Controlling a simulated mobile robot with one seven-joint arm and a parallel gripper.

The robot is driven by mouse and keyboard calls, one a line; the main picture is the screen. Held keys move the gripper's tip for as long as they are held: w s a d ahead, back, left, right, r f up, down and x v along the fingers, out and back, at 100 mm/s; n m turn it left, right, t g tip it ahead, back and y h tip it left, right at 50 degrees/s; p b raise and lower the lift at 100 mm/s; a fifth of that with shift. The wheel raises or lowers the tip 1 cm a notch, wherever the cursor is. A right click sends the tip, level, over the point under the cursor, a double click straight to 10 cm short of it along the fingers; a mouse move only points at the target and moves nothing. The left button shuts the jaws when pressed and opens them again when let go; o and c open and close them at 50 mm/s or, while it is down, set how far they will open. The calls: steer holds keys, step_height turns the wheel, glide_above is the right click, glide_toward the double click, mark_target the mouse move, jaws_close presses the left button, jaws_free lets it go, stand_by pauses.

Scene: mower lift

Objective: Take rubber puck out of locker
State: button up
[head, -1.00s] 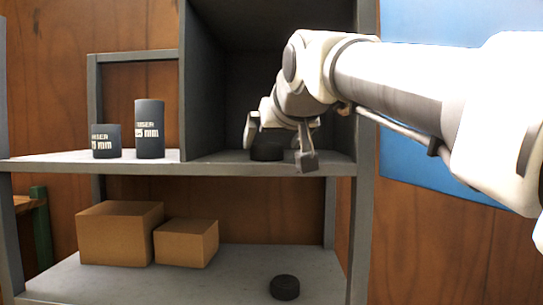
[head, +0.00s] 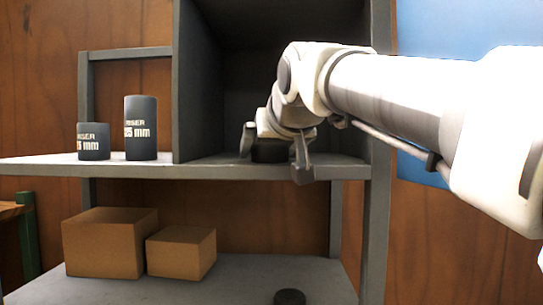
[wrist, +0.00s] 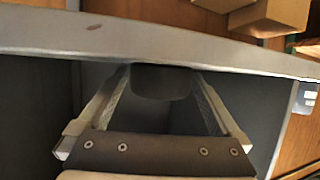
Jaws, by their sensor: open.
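A black rubber puck (head: 270,151) sits on the floor of the dark open locker (head: 222,166), near its front edge. My gripper (head: 276,154) is open, with one finger on the left of the puck and the other on the right and nearer. In the wrist view the dark puck (wrist: 162,83) lies between the tips of the two open fingers. I cannot tell whether either finger touches it.
Two dark cylinders, a short one (head: 93,142) and a tall one (head: 140,128), stand on the shelf left of the locker. Below, two cardboard boxes (head: 103,243) (head: 181,252) and another black puck (head: 289,297) rest on the lower shelf. A grey post (head: 379,200) stands right of the locker.

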steer(key=shift+s+r, duration=0.1)
steer(key=shift+s, duration=0.05)
steer(key=shift+c, duration=0.4)
steer(key=c, duration=1.2)
